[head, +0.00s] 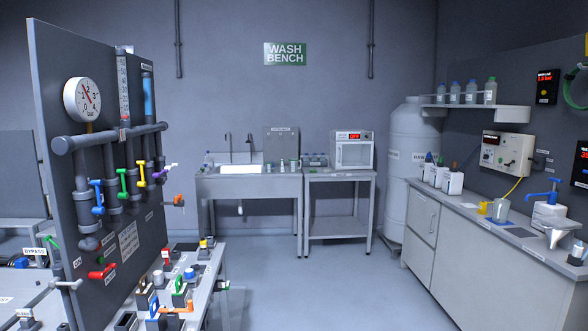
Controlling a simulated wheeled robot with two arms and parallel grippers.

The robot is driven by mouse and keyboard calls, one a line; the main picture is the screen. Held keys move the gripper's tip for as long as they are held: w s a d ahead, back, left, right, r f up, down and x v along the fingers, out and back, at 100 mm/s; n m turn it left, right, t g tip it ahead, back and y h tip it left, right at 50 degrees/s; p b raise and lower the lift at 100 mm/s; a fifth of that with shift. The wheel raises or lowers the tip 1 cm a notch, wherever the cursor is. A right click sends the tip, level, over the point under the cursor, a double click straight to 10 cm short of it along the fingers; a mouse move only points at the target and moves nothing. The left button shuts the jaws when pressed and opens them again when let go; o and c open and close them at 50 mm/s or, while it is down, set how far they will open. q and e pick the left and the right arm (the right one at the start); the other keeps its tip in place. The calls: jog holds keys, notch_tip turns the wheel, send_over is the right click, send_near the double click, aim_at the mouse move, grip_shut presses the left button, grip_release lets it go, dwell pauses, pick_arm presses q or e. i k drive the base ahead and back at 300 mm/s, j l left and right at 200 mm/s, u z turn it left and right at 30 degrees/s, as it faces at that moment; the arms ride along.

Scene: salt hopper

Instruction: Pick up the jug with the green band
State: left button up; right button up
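I cannot make out a jug with a green band in the head view. A small grey-blue vessel (501,209) stands on the right bench beside a yellow object (483,208), and no green band shows on it. White containers (452,183) with labels stand further back on that bench. Small bottles stand around the sink at the back, too small to tell bands. Neither of my grippers is in view.
A pipe panel (110,275) with coloured valves stands close at left, above a cluttered low table. The right bench (470,222) runs along the right wall. A sink unit (248,186) and side table (340,178) stand at the back. The middle floor (310,285) is clear.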

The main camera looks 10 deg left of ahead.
aim_at(293, 162)
jog(key=i+u, duration=0.35)
jog(key=i, duration=5.2)
jog(key=i+z, duration=0.15)
jog(key=i, duration=0.35)
jog(key=i+j+z, duration=0.15)
jog(key=i, duration=0.35)
jog(key=i+j+z, duration=0.1)
jog(key=i, duration=0.4)
jog(key=i+j+z, duration=0.15)
jog(key=i, duration=0.35)
jog(key=j, duration=0.1)
